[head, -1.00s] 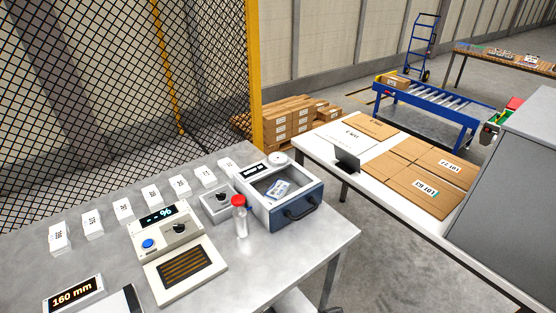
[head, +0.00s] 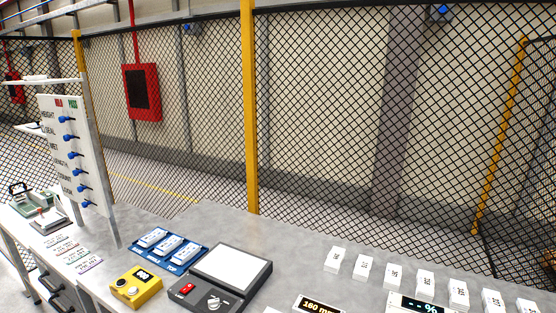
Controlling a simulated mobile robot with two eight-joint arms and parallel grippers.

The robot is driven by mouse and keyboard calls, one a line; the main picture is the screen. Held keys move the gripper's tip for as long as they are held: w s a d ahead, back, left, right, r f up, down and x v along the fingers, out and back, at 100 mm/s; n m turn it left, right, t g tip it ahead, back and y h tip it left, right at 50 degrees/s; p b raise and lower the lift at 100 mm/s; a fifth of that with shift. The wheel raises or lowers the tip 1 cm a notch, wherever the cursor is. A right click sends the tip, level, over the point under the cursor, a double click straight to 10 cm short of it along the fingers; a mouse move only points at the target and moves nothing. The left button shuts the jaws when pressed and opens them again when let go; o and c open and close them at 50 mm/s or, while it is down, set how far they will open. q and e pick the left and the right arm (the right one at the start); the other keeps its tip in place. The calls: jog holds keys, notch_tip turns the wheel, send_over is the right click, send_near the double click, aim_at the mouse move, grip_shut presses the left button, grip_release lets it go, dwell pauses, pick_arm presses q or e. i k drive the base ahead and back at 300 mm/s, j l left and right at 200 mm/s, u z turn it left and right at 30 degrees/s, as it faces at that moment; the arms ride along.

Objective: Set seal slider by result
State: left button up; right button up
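The slider board (head: 78,190) stands upright at the left of the bench, with small red HOLD and green PASS headings at its top. Several rows carry blue knobs. The seal slider's knob (head: 70,137) is in the second row from the top. The knobs form one slanted column; I cannot tell which heading the seal knob is under. A display (head: 418,305) at the bottom edge shows dashes and a percent sign. Neither of my grippers is in view.
On the bench are a yellow meter (head: 135,288), a blue tray (head: 141,261) with white pieces, a dark scale (head: 258,282) and a row of white cards (head: 394,275). A mesh fence (head: 320,110) stands behind. Bare bench top lies behind the scale.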

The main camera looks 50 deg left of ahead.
aim_at(67, 138)
jog(key=u, duration=2.9)
jog(key=i+j+z, duration=0.1)
jog(key=i+j, duration=0.8)
